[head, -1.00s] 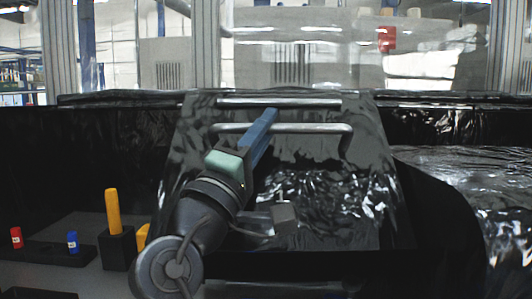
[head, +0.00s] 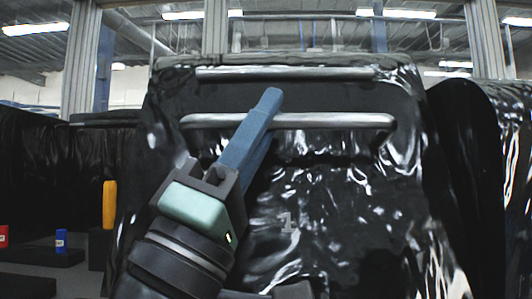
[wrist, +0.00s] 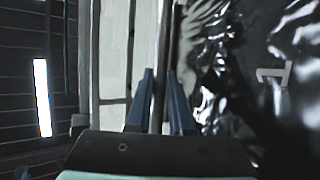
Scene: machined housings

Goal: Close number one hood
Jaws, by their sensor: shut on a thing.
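The number one hood (head: 330,225) is a glossy black panel marked with a grey "1", filling the middle of the head view. It also shows at the right of the wrist view (wrist: 225,100). A metal bar handle (head: 340,121) runs across its upper part. My gripper (head: 268,98) reaches up from the lower left, its blue fingers shut on this handle. In the wrist view, the bar (wrist: 162,45) runs between the two fingers. The fingers hide part of the handle in the head view.
A second metal bar (head: 290,74) lies above the handle. An orange post (head: 109,204), a blue item (head: 61,240) and a red item (head: 3,236) stand at the lower left. Another black curved surface (head: 485,170) is close on the right.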

